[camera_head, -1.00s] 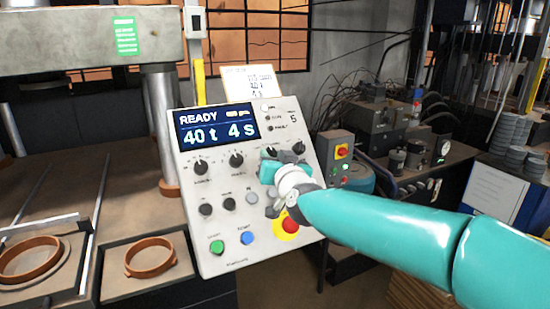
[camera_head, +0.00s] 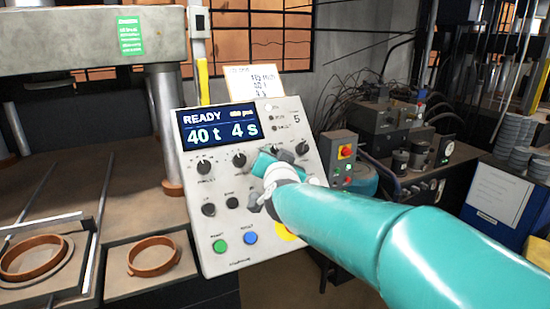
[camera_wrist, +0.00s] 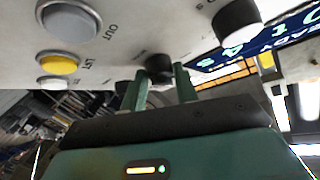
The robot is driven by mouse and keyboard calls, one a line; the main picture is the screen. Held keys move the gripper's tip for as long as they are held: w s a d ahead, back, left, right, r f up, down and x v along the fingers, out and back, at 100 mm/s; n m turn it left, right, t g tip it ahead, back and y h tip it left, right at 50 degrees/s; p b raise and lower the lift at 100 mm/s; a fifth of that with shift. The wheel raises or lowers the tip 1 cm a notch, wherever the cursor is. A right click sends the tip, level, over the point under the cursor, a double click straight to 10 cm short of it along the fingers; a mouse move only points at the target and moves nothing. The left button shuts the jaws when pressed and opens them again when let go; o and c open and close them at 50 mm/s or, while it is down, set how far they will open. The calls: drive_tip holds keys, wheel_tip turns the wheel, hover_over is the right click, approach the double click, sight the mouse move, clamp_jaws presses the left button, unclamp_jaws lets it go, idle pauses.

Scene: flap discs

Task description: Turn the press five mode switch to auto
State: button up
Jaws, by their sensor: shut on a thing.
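The press control panel (camera_head: 190,225) is a tilted pale plate with a dark screen (camera_head: 217,126) reading READY, 40 t, 4 s and a small 5 at its upper right. My gripper (camera_head: 266,160) is at a black rotary knob (camera_head: 274,150) in the panel's upper knob row, right of centre. In the wrist view my gripper (camera_wrist: 161,82) has its two green fingers shut on this knob (camera_wrist: 160,66), one on each side. Its label is too blurred to read, and its pointer direction is hidden. My teal arm covers the lower right of the panel.
Other black knobs stand close by, at left (camera_head: 239,160) and right (camera_head: 302,148). The green button (camera_head: 220,246) and blue button (camera_head: 250,238) sit below. The yellow stop-button surround (camera_head: 288,232) is mostly behind my arm. A grey box with a red button (camera_head: 346,152) stands to the right.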

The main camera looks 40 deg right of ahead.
drive_tip(key=o, duration=1)
drive_tip(key=shift+c, duration=0.2)
drive_tip(key=shift+s, duration=0.1)
drive_tip(key=v, duration=1.3)
drive_tip(key=shift+s+a, duration=0.2)
drive_tip(key=shift+s, duration=0.1)
